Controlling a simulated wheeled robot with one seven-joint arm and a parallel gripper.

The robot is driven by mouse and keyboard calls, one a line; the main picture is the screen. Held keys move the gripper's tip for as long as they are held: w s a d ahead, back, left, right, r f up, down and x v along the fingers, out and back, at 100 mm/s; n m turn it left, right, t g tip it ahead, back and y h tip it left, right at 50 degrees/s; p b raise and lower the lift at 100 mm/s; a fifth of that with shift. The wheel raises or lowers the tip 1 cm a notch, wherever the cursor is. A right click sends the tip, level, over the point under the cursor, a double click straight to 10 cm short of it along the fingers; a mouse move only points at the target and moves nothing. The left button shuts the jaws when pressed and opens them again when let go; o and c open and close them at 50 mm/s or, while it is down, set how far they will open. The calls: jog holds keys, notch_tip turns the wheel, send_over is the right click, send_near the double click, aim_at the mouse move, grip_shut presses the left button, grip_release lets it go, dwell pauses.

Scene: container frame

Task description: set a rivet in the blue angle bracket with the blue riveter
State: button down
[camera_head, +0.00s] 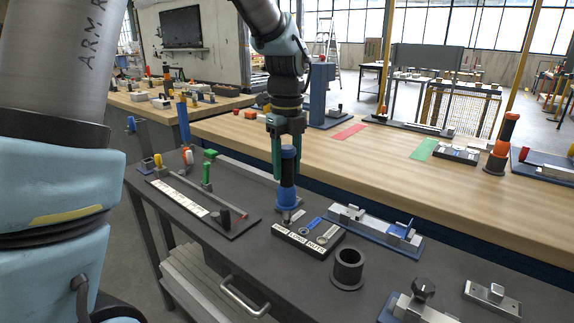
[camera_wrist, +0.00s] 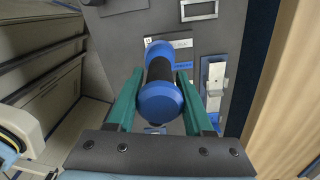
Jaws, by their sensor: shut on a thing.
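My gripper (camera_head: 287,172) points down over the dark cart and is shut on the blue riveter (camera_head: 287,193), a blue cylinder with a black grip band. The riveter is upright, its lower end just above or at the back left of a black labelled tray (camera_head: 290,240); I cannot tell if it touches. In the wrist view the riveter (camera_wrist: 162,98) lies between the green fingers (camera_wrist: 160,75). What looks like the blue angle bracket (camera_head: 404,230) sits in a grey fixture on a blue base plate, right of the riveter. The fixture also shows in the wrist view (camera_wrist: 215,75).
A black hollow holder (camera_head: 348,268) stands in front of the fixture. A knobbed fixture (camera_head: 420,300) is at the front right. A black board with white labels (camera_head: 180,195) and upright tools lies left. The wooden bench (camera_head: 370,165) behind holds an orange-and-black tool (camera_head: 502,145).

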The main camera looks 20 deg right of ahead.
aim_at(287, 147)
jog(key=shift+r+p, duration=2.35)
jog(key=shift+r, duration=0.7)
